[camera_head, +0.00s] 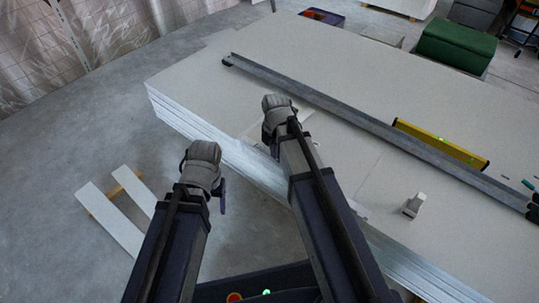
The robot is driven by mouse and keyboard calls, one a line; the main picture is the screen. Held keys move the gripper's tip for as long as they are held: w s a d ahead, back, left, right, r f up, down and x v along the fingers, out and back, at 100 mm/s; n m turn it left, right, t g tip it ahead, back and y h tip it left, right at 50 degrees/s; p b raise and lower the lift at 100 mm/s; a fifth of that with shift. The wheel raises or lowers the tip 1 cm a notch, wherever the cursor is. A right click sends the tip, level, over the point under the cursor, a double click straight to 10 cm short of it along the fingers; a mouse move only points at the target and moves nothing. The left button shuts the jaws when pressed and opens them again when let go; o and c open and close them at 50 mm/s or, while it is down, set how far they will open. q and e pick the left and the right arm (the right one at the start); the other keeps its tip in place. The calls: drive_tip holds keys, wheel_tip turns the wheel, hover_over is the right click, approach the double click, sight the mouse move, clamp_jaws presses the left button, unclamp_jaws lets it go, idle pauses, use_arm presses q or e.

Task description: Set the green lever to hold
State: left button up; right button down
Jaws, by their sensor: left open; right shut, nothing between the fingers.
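I cannot make out a green lever in the head view. A small green spot (266,292) and an orange-red round spot (234,297) show on a dark part at the bottom edge; I cannot tell what they belong to. My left gripper (203,177) is open and empty, left of the panel stack's near edge, over the floor. My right gripper (273,140) is shut and empty over the near edge of the stack. The wrists hide much of both grippers' fingers.
A wide stack of pale panels (350,90) fills the right. On it lie a long grey rail (350,122), a yellow level (440,145) and a small pale-handled tool (414,204). White boards (113,221) lie on the floor at left. A green box (457,45) stands behind.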

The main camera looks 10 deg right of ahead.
drive_tip(key=shift+w, duration=0.1)
idle(0.3)
drive_tip(key=shift+w+d+r+y, duration=0.1)
drive_tip(key=shift+d+r+y, duration=0.1)
drive_tip(key=shift+y, duration=0.1)
